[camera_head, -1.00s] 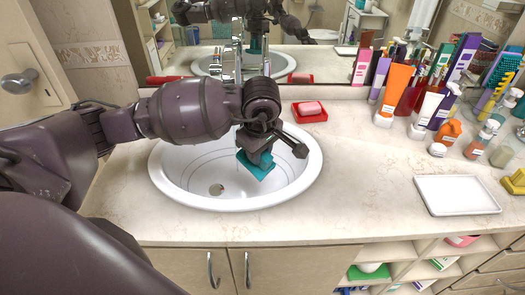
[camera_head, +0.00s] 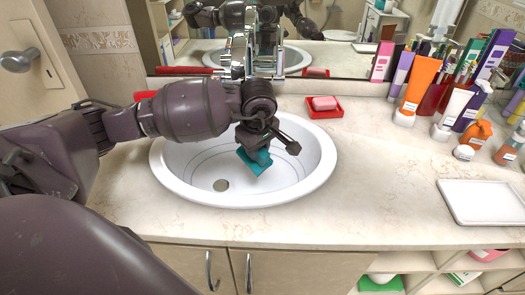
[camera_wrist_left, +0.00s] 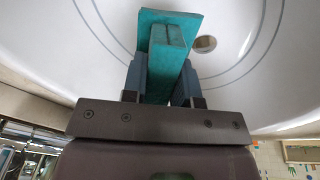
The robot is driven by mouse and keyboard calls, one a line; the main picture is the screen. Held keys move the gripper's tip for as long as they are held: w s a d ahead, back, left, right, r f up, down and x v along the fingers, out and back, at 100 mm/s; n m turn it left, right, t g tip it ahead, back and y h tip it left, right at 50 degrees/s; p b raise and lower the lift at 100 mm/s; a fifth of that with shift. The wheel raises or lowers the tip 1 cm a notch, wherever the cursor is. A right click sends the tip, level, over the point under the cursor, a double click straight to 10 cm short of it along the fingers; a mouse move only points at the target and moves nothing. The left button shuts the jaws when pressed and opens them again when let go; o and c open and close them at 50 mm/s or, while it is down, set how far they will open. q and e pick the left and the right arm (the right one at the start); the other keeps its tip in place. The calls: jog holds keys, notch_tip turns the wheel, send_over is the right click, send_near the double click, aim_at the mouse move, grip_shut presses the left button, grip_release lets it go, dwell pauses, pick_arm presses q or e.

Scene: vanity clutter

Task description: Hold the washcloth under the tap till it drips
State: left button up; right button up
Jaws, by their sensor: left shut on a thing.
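A teal washcloth (camera_head: 256,161) is held by my left gripper (camera_head: 262,148) over the white basin. In the left wrist view the folded washcloth (camera_wrist_left: 168,45) is pinched between the two fingers of my left gripper (camera_wrist_left: 160,85). The chrome tap (camera_head: 250,50) stands behind the basin, and my left wrist covers part of it in the head view. I cannot tell whether water runs or whether the cloth is wet. My right gripper is not seen directly.
The white sink (camera_head: 318,185) has its drain (camera_head: 221,185) at the lower left. A red soap dish (camera_head: 325,111) with pink soap (camera_head: 325,103) sits right of the tap. Bottles and tubes (camera_head: 421,83) crowd the back right. A white tray (camera_head: 485,201) lies at right. The counter between is clear.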

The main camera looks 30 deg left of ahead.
pick_arm(q)
jog(key=shift+w+a+f+b, duration=0.65)
jog(key=shift+a+f, duration=0.1)
jog(key=shift+a, duration=0.2)
jog(key=shift+w+a+f+b, duration=0.2)
jog(key=shift+w+a+b, duration=0.1)
jog(key=shift+w+a, duration=0.3)
jog(key=shift+s, duration=0.1)
jog(key=shift+w+d+b, duration=0.3)
jog(key=shift+w+d, duration=0.05)
jog(key=shift+w, duration=0.15)
jog(key=shift+s+a, duration=0.15)
jog(key=shift+s, duration=0.05)
jog(key=shift+s+a, duration=0.25)
jog(key=shift+s, duration=0.1)
jog(key=shift+w+d, duration=0.1)
jog(key=shift+w, duration=0.05)
